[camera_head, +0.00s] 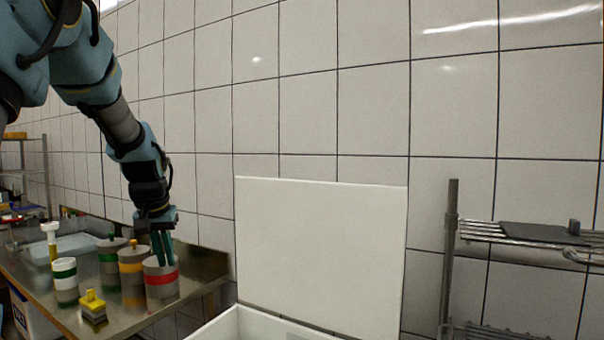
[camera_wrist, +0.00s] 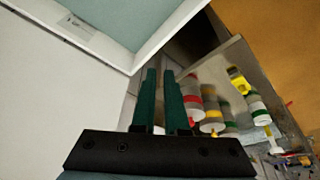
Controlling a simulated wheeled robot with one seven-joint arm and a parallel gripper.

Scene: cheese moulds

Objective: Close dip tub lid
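The dip tub lid (camera_head: 320,255) is a large flat white panel. It stands upright, raised behind the white dip tub (camera_head: 236,325), whose rim shows at the bottom edge of the head view. In the wrist view the tub's white rim (camera_wrist: 126,62) and its pale teal inside (camera_wrist: 125,18) show at the top, with the lid's pale face (camera_wrist: 50,110) at left. My gripper (camera_head: 162,263) is to the left of the lid, pointing down, apart from it. Its two green fingers (camera_wrist: 160,72) are apart with nothing between them. Most of the tub is hidden.
A steel table (camera_head: 205,285) at left holds moulds with red (camera_head: 161,280), orange (camera_head: 132,270) and green (camera_head: 65,280) bands, plus a yellow-topped block (camera_head: 93,307). In the head view, my gripper overlaps the red-banded mould. A wire rack (camera_head: 500,235) stands at right. Tiled wall lies behind.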

